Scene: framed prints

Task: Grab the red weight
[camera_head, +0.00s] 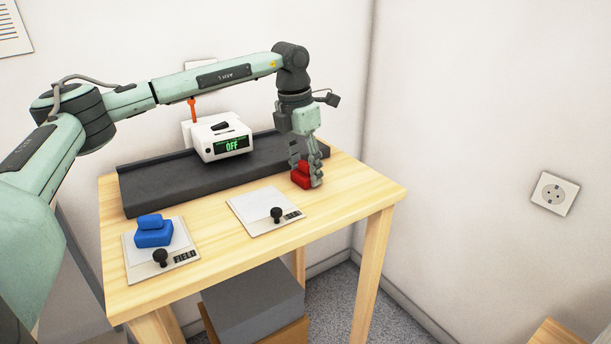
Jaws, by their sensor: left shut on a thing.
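My right gripper is not in view.
A blue weight (153,232) sits on the left plate marked FIELD (178,260). A second plate (258,205) with a black knob is empty. A white box reading OFF (215,139) stands over the track (150,190). The table's (340,200) front right corner is clear.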

